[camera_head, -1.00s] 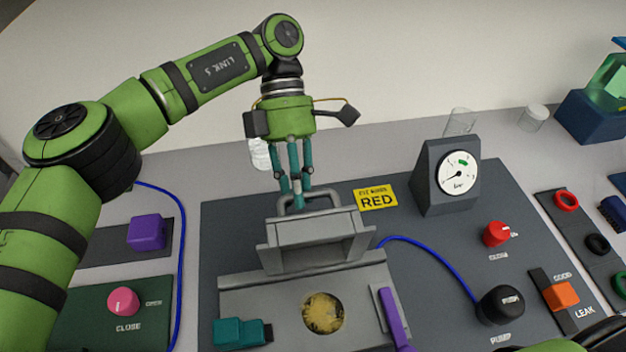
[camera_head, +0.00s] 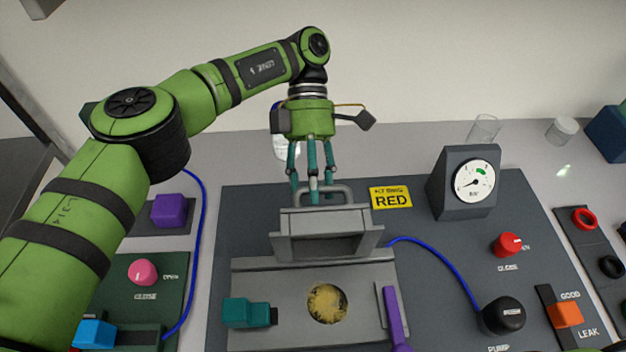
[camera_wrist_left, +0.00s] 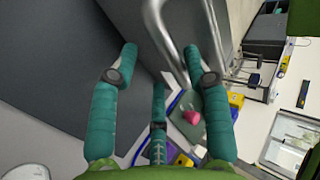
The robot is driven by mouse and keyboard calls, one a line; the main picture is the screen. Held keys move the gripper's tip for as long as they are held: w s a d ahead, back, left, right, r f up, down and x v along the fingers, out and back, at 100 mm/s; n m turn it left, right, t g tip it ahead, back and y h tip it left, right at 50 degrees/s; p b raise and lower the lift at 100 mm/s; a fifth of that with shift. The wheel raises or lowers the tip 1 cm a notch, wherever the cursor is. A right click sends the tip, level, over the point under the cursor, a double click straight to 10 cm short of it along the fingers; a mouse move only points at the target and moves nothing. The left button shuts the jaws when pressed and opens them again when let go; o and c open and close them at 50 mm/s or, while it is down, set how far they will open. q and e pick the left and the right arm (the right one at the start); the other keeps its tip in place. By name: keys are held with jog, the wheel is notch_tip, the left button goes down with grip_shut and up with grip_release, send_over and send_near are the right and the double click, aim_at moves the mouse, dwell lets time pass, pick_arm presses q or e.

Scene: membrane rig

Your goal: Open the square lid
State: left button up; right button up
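The square lid (camera_head: 322,222) is grey and stands raised on its back edge, its hollow underside facing the front. Its bar handle (camera_head: 345,190) is at the top. The grey base (camera_head: 370,270) lies uncovered in front, with a round yellowish opening (camera_head: 327,304). My left gripper (camera_head: 312,192) points down at the handle from behind and above. In the left wrist view, the teal fingers (camera_wrist_left: 160,52) are spread apart, with the metal handle (camera_wrist_left: 172,45) passing near the tips; I see no firm hold on it. My right gripper is out of view.
A purple lever (camera_head: 393,315) and a teal clamp (camera_head: 246,313) flank the opening. A gauge (camera_head: 466,183) stands right of the lid, near the yellow sign (camera_head: 390,197). A blue hose (camera_head: 440,255) runs to the black pump knob (camera_head: 501,315).

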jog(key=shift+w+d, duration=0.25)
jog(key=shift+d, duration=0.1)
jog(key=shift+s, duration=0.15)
